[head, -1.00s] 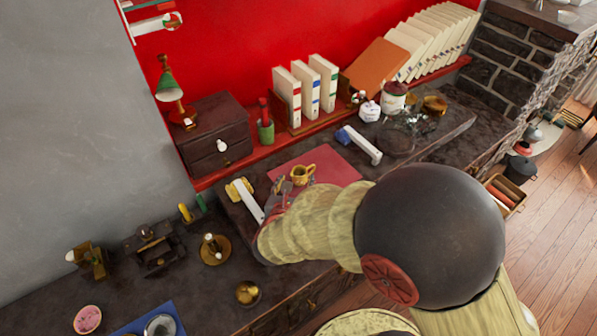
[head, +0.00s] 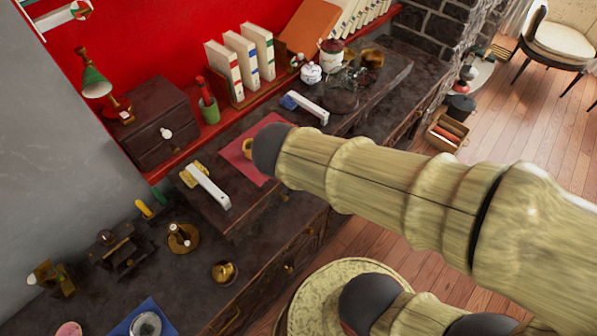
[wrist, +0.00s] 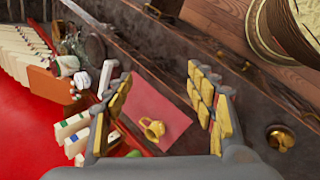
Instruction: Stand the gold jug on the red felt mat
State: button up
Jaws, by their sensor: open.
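The gold jug (wrist: 152,128) stands on the red felt mat (wrist: 141,98) in the wrist view, near the edge of the mat close to the books. In the head view only a sliver of the jug (head: 247,147) shows beside my arm, on the mat (head: 236,160). My gripper (wrist: 165,103) is open in the wrist view, with its fingers spread left and right of the jug. Nothing is between the fingertips, and the jug appears apart from them. In the head view my arm hides the gripper.
A white-handled tool (head: 208,185) lies left of the mat and a blue-ended one (head: 305,107) beyond it. A round brass pot (head: 224,272) sits at the front.

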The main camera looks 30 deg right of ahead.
jog(key=s+a+r+m+t+y, duration=0.1)
jog(key=s+a+r+m+y, duration=0.3)
jog(key=a+r+m, duration=0.3)
jog(key=shift+s+a+r+m+t+y, duration=0.15)
jog(key=shift+s+a+m+t+y, duration=0.2)
jog(key=shift+m+y, duration=0.7)
jog(key=shift+d, duration=0.1)
jog(key=shift+c, duration=0.5)
